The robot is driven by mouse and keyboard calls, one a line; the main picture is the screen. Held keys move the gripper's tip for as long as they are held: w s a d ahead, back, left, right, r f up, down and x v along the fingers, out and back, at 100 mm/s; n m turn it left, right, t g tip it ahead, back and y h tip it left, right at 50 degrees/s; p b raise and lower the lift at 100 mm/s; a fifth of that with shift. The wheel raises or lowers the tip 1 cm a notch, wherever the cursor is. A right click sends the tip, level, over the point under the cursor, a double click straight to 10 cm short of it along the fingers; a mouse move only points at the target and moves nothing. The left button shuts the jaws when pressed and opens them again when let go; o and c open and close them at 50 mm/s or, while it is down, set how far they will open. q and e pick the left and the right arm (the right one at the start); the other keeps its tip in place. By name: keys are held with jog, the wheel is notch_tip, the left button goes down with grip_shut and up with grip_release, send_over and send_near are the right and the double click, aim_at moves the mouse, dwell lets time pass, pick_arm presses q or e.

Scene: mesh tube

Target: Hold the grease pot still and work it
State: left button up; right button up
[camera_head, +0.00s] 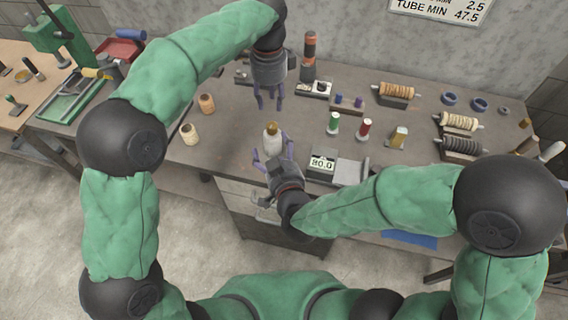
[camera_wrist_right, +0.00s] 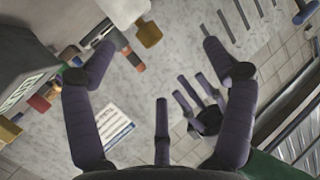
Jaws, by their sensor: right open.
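A small pale pot with a gold-coloured top (camera_head: 271,138), which I take to be the grease pot, is upright near the bench's front edge in the head view. My right gripper (camera_head: 273,152) is open, with its fingers low on either side of the pot; I cannot tell whether they touch it. Its spread fingers also show in the right wrist view (camera_wrist_right: 158,65), where I cannot make out the pot. My left gripper (camera_head: 269,104) points down above and behind the pot. Its fingers are apart with nothing between them.
A digital display (camera_head: 322,164) reading 80.0 stands right of my right gripper. Green (camera_head: 333,123) and red (camera_head: 365,128) spools stand behind it. Two small pots (camera_head: 189,133) (camera_head: 206,103) stand on the left. Wound rolls (camera_head: 396,92) lie on the right. The grey bench (camera_head: 232,135) is clear left of the grease pot.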

jog(key=g+h, duration=0.1)
send_near(278, 146)
jog(key=shift+w+a+r, duration=0.1)
jog(key=shift+a+r, duration=0.1)
jog(key=shift+r, duration=0.15)
jog(key=shift+f+h, duration=0.2)
jog(key=shift+h, duration=0.1)
jog(key=x, duration=1)
jog(key=shift+w+f, duration=0.15)
jog(key=shift+w, duration=0.15)
jog(key=shift+c, duration=0.2)
